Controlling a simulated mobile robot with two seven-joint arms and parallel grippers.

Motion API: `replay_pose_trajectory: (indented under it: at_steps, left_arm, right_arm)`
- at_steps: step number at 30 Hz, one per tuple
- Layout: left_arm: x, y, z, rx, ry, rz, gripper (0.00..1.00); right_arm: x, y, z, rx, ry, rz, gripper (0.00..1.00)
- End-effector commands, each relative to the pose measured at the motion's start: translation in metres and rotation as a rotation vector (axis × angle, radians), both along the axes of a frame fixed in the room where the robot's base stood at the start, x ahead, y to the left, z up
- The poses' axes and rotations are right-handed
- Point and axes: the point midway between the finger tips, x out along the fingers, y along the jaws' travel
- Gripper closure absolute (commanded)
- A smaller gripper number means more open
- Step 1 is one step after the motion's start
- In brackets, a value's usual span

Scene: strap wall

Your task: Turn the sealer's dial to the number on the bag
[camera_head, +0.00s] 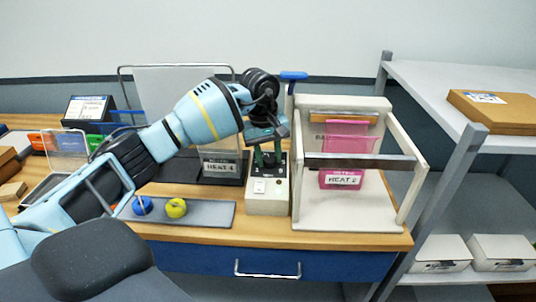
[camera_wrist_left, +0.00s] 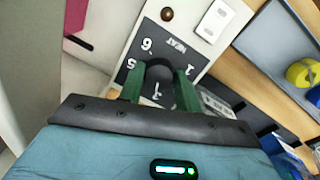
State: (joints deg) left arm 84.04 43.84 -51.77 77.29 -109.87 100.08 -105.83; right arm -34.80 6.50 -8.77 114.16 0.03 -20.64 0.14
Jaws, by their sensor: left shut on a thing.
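The sealer's pale control box (camera_head: 268,200) stands on the wooden counter, just left of the white sealer frame (camera_head: 345,212). A pink bag (camera_head: 347,137) hangs in the frame; its label seems to read HEAT 2, though the digit is small. My left gripper (camera_head: 267,160) is over the control box. In the left wrist view my left gripper's (camera_wrist_left: 160,88) green fingers are shut on a dark dial (camera_wrist_left: 160,73). The dial plate (camera_wrist_left: 186,52) is black with white numbers, including 6 and 5, and the word HEAT. The fingers cover the dial's pointer and some numbers.
A dark stand (camera_head: 222,180) with a HEAT label is behind my left arm. A grey tray (camera_head: 210,216) holds blue and yellow round things. A grey shelf (camera_head: 440,95) with a cardboard box (camera_head: 495,110) stands at right. The blue drawer (camera_head: 215,260) is below the counter.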

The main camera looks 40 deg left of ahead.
Motion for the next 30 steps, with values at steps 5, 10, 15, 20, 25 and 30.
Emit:
replay_pose_trajectory:
  at_steps: [5, 10, 15, 20, 25, 30]
  left_arm:
    - [0.000, 0.000, 0.003, -0.018, -0.015, 0.148, 0.89]
    - [-0.001, 0.000, 0.003, -0.039, -0.028, 0.307, 0.89]
    - [-0.001, -0.001, 0.003, -0.059, -0.041, 0.466, 0.89]
    - [-0.001, -0.001, 0.004, -0.079, -0.052, 0.609, 0.89]
    - [-0.001, -0.001, 0.003, -0.095, -0.062, 0.744, 0.89]
    - [-0.001, -0.002, 0.003, -0.108, -0.069, 0.845, 0.89]
  right_arm:
    - [0.005, 0.000, 0.006, -0.001, -0.012, 0.000, 1.00]
    - [0.009, -0.001, 0.011, -0.002, -0.024, 0.000, 1.00]
    - [0.015, -0.001, 0.019, -0.002, -0.042, 0.000, 1.00]
    - [0.020, -0.001, 0.027, -0.002, -0.057, 0.001, 1.00]
    - [0.023, -0.003, 0.032, -0.006, -0.069, 0.003, 1.00]
    - [0.027, -0.004, 0.037, -0.010, -0.081, 0.007, 1.00]
